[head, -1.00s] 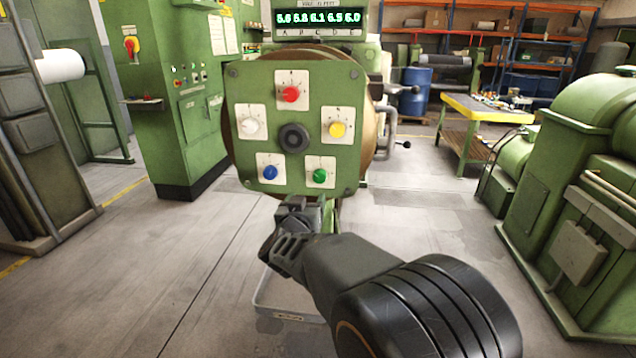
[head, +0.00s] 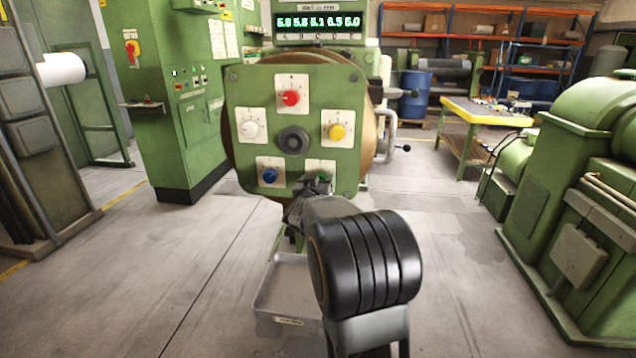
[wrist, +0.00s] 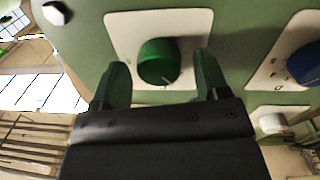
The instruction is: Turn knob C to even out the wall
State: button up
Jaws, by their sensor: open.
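A green panel (head: 330,90) faces me with several coloured knobs on pale plates around a dark hub. The green knob (head: 325,177) at the lower right is partly hidden by my gripper (head: 316,188) in the head view. In the wrist view the green knob (wrist: 158,62) sits between the two open fingers of my gripper (wrist: 162,64), with a visible gap on each side. Its pointer mark shows near its lower edge. The plate letters are too small to read. A digital display (head: 318,22) above the panel shows several readings, not all sharp.
The blue knob (head: 269,175) is left of the green one; it also shows at the right in the wrist view (wrist: 306,62). The yellow knob (head: 337,132) is above. A grey tray (head: 280,308) lies below. Open floor surrounds the panel; a green machine (head: 575,190) stands right.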

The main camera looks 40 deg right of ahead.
jog(key=c, duration=0.9)
jog(key=shift+c, duration=0.2)
jog(key=shift+m, duration=0.4)
jog(key=shift+s+d+f+m+y+b, duration=0.1)
jog(key=shift+m+y+b, duration=0.15)
jog(key=shift+m+b, duration=2.6)
jog(key=shift+s+d+m+y+b, duration=0.2)
jog(key=shift+m+b, duration=1.2)
jog(key=shift+m, duration=2.85)
jog(key=shift+w+a, duration=0.15)
